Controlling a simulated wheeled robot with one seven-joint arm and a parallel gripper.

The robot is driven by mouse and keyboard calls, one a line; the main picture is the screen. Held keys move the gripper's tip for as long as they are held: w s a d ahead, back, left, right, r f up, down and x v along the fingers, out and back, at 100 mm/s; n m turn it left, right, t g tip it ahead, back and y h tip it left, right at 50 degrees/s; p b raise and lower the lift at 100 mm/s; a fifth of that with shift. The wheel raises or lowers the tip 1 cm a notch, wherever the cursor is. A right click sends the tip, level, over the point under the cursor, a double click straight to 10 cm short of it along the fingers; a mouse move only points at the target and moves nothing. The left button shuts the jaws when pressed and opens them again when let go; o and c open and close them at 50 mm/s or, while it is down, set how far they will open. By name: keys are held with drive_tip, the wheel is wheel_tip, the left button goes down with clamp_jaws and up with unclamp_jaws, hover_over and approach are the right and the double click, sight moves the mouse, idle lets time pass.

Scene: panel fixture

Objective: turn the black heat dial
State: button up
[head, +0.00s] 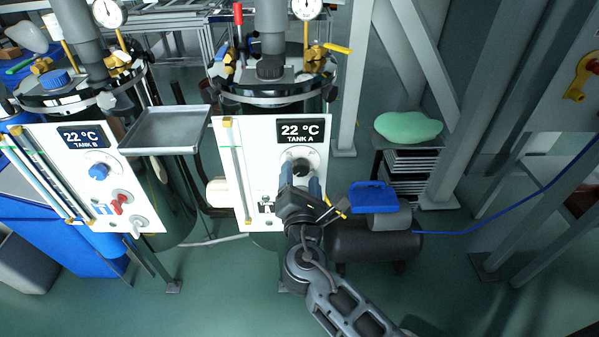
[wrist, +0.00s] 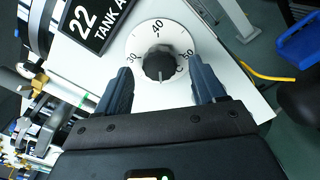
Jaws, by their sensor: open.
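The black heat dial (wrist: 159,63) is a ribbed round knob on a white disc marked 30 and 40, on the white Tank A panel (head: 260,135). In the wrist view it sits upper centre, just beyond and between my fingertips. My gripper (wrist: 160,78) is open, one blue-grey finger on each side, with gaps between the fingers and the dial. In the head view my gripper (head: 301,180) is in front of the panel's lower right, and the dial (head: 301,168) shows partly between the fingers. The display above reads 22 °C, Tank A.
The Tank B panel (head: 88,170) with a blue dial (head: 98,172) and a red handle is at left. A grey tray (head: 165,130) stands between the panels. A black compressor (head: 372,238) with a blue item (head: 373,197) on it is right of my gripper. Floor is open at lower right.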

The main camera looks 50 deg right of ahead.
drive_tip(key=shift+x, duration=1)
drive_tip(key=c, duration=1.1)
